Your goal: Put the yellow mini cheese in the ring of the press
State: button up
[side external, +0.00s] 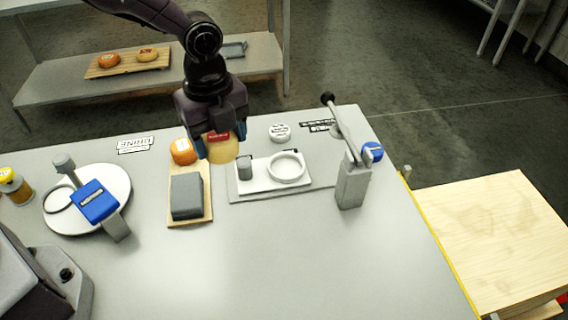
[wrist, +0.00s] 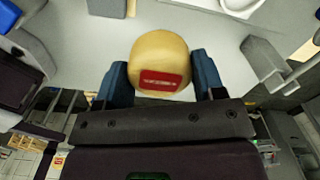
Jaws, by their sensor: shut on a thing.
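The yellow mini cheese (side external: 222,153), pale yellow with a red label, is held between the blue fingertips of my gripper (side external: 219,141). In the wrist view the yellow mini cheese (wrist: 158,56) sits between the two blue fingers of my gripper (wrist: 160,80), label facing the camera. In the side view it hangs just left of the press, and whether it touches anything below is hard to tell. The white ring (side external: 286,167) lies on the press's white base plate (side external: 262,185), right of my gripper, and looks empty. The press lever (side external: 340,125) is raised on its grey post (side external: 353,182).
An orange cheese (side external: 183,151) and a grey block (side external: 187,195) are on the wooden board (side external: 204,215) at left. A grey cylinder (side external: 244,168) stands on the plate left of the ring. A white round piece (side external: 279,132) lies behind. The front table is clear.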

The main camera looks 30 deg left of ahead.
jog(key=w+d+f, duration=0.1)
jog(key=w+f, duration=0.2)
jog(key=w, duration=0.1)
jog(key=w+d+f, duration=0.2)
jog(key=w+f, duration=0.1)
jog(key=w, duration=0.1)
jog(key=w+d+f, duration=0.1)
jog(key=w+f, duration=0.2)
jog(key=w, duration=0.1)
jog(key=shift+w+d+f, duration=0.25)
jog(key=shift+d+f, duration=0.05)
jog(key=shift+w+f, duration=0.2)
jog(key=shift+f, duration=1.45)
